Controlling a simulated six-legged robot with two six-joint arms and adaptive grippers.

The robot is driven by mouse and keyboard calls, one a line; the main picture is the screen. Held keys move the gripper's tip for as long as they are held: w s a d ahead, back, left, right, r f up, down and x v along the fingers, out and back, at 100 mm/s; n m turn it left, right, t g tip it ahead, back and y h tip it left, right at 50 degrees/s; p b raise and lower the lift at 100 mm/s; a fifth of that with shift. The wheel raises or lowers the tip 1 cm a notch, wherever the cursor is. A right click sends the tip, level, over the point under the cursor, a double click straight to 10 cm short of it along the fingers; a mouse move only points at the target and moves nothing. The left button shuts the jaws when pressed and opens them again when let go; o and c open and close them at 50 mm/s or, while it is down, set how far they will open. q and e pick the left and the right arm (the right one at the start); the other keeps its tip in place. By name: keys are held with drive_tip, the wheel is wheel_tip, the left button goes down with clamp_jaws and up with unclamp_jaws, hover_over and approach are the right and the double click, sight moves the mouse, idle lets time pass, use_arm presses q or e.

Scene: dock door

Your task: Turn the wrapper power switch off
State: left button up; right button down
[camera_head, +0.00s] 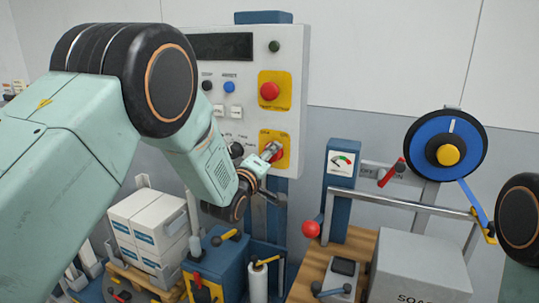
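The wrapper control panel (290,50) is a white box on a blue post. My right gripper is not in view; only a dark joint of my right arm shows at the right edge.
A red emergency button (270,91) on yellow sits above the switch, with a blue button (229,87) to its left. A blue gauge post (341,190), a blue reel (445,148) and a grey box (419,268) stand right. White cartons (150,228) are stacked lower left.

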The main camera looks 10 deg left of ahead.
use_arm(q)
drive_tip(key=n+p, duration=0.1)
drive_tip(key=n, duration=0.4)
drive_tip(key=shift+n, duration=0.3)
idle(0.4)
drive_tip(key=o, duration=1.2)
drive_tip(key=shift+c, duration=0.2)
drive_tip(key=shift+s, duration=0.1)
drive_tip(key=s+a, duration=0.2)
drive_tip(key=s, duration=0.9)
drive_tip(key=shift+s+a, duration=0.15)
drive_tip(key=shift+s, duration=0.2)
